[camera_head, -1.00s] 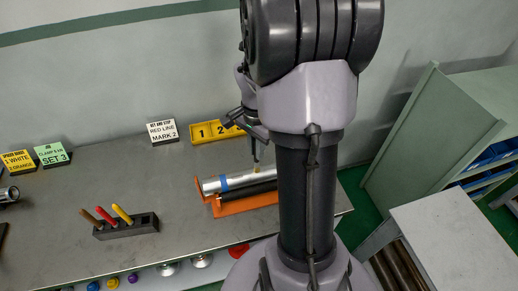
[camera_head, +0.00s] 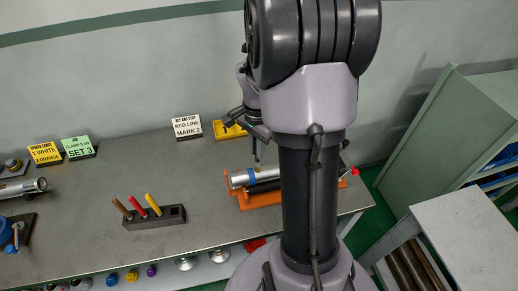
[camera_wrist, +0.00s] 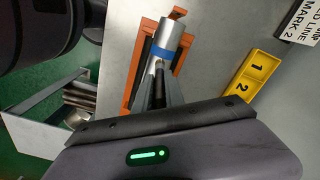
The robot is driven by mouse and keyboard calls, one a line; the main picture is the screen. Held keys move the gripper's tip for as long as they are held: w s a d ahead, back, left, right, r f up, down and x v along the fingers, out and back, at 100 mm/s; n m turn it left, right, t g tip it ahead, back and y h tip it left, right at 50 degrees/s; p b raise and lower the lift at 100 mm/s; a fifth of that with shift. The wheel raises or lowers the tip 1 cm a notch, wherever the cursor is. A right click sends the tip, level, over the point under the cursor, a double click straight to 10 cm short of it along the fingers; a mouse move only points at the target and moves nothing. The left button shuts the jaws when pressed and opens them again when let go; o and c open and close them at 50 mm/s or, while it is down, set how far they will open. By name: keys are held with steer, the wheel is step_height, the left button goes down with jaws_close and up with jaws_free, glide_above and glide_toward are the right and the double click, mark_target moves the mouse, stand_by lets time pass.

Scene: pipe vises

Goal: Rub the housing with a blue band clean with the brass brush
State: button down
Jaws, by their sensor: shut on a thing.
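The housing with a blue band (camera_head: 240,181) is a silver cylinder lying in an orange vise-like cradle (camera_head: 262,201) on the bench. In the wrist view the housing (camera_wrist: 170,34) and its blue band (camera_wrist: 158,53) lie just beyond my fingertips. My gripper (camera_head: 257,158) is above the housing, close to the band. In the wrist view my gripper (camera_wrist: 158,92) is shut on a narrow dark thing, which I take to be the brass brush (camera_wrist: 158,84). A small yellowish tip shows below the fingers in the head view. I cannot tell whether it touches the housing.
A dark rack (camera_head: 160,217) with brown, red and yellow handles stands at the front. A yellow tray marked 1 and 2 (camera_wrist: 251,75) and a "red line mark 2" sign (camera_head: 187,126) are behind. Another silver cylinder (camera_head: 22,187) is at far left. Bench between is clear.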

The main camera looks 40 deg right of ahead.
step_height(320, 180, up, 6)
steer(key=p, duration=0.4)
steer(key=shift+a+f, duration=0.1)
steer(key=shift+f, duration=0.1)
steer(key=shift+r+p, duration=1.1)
steer(key=shift+r, duration=0.2)
